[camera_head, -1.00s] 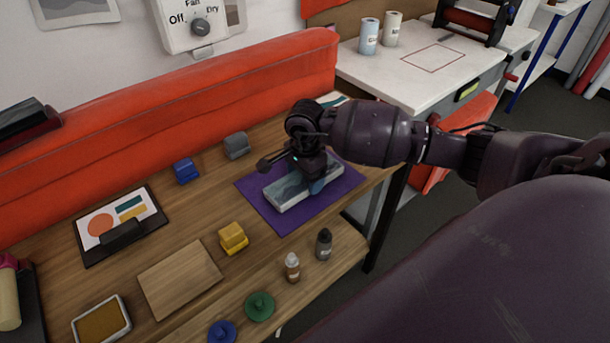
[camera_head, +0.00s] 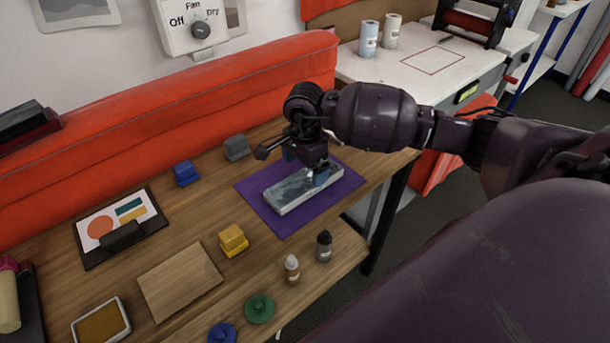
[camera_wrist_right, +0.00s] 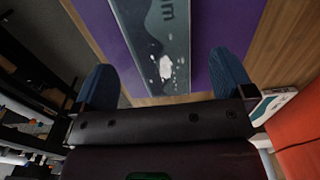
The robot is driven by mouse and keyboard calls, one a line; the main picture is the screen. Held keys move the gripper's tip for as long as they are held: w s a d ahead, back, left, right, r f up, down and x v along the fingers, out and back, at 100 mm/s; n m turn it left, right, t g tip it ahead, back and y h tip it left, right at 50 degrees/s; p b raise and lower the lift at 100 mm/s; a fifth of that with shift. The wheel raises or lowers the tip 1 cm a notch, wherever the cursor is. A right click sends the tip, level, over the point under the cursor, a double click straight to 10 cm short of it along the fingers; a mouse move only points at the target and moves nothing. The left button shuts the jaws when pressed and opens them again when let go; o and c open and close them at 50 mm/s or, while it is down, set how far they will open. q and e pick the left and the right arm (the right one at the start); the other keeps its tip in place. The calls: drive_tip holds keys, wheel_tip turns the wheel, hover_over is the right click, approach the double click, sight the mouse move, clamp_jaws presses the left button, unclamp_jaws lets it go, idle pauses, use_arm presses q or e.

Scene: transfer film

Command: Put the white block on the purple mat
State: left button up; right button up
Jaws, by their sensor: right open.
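The white block (camera_head: 288,194), a long flat piece with white sides and a grey patterned top, lies flat on the purple mat (camera_head: 262,208). In the right wrist view the block (camera_wrist_right: 155,32) lies in line with the space between two blue fingers, with purple mat (camera_wrist_right: 205,35) on both sides of it. My right gripper (camera_head: 305,166) is open and empty just above the block; its fingers (camera_wrist_right: 165,72) stand apart from the block's sides. The gripper hides part of the block's far end. My left gripper is not in view.
A yellow block (camera_head: 232,239), a blue block (camera_head: 186,173) and a grey block (camera_head: 236,147) stand on the wooden table. A wooden board (camera_head: 180,281) and a clipboard (camera_head: 121,226) lie to the left. Two small bottles (camera_head: 292,269) stand in front of the mat.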

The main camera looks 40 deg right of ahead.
sight(305, 180)
wheel_tip(305, 180, up, 8)
drive_tip(key=shift+f, duration=0.2)
idle(0.5)
